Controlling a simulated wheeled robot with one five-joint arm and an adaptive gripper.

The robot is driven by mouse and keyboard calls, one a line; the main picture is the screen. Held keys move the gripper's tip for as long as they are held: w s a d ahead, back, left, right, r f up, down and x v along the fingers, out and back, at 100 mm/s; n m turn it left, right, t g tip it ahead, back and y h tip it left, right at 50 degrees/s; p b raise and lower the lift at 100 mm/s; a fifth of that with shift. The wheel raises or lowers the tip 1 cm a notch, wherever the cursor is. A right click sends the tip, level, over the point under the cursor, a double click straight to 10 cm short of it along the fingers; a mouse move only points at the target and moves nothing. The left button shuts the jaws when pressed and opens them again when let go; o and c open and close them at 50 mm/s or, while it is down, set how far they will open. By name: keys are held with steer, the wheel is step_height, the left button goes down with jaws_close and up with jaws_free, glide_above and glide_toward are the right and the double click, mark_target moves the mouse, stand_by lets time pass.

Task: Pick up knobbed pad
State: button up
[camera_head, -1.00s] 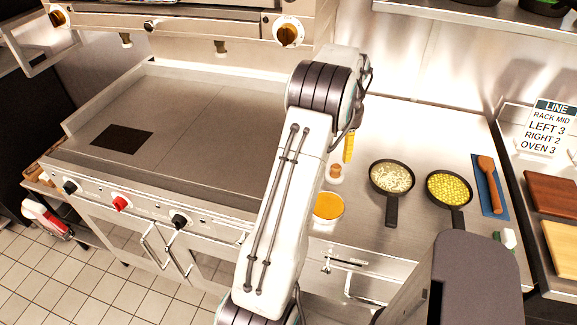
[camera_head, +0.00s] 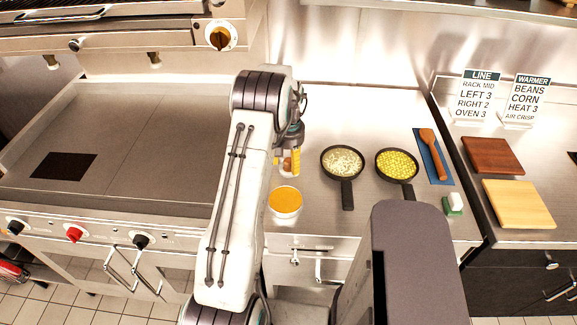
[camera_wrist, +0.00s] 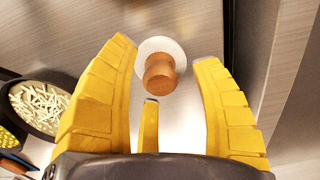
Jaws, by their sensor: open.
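The knobbed pad is a white disc (camera_wrist: 160,48) with a brown, wood-like knob (camera_wrist: 160,76) on top. In the wrist view it lies on the steel counter, its knob between the spread yellow fingers of my gripper (camera_wrist: 164,52). The fingers are open and no contact with the knob is visible. In the head view, my gripper (camera_head: 291,160) is above the pad and hides most of it. Only a bit of the brown knob (camera_head: 287,167) shows between the fingers.
A tub with orange contents (camera_head: 285,202) stands just in front of the pad. A pan of pale strips (camera_head: 342,161) and a pan of yellow corn (camera_head: 397,165) stand to the right. The griddle (camera_head: 130,130) is at left. The counter behind is clear.

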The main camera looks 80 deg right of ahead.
steer(key=shift+f, duration=0.1)
steer(key=shift+c, duration=0.3)
jaws_close()
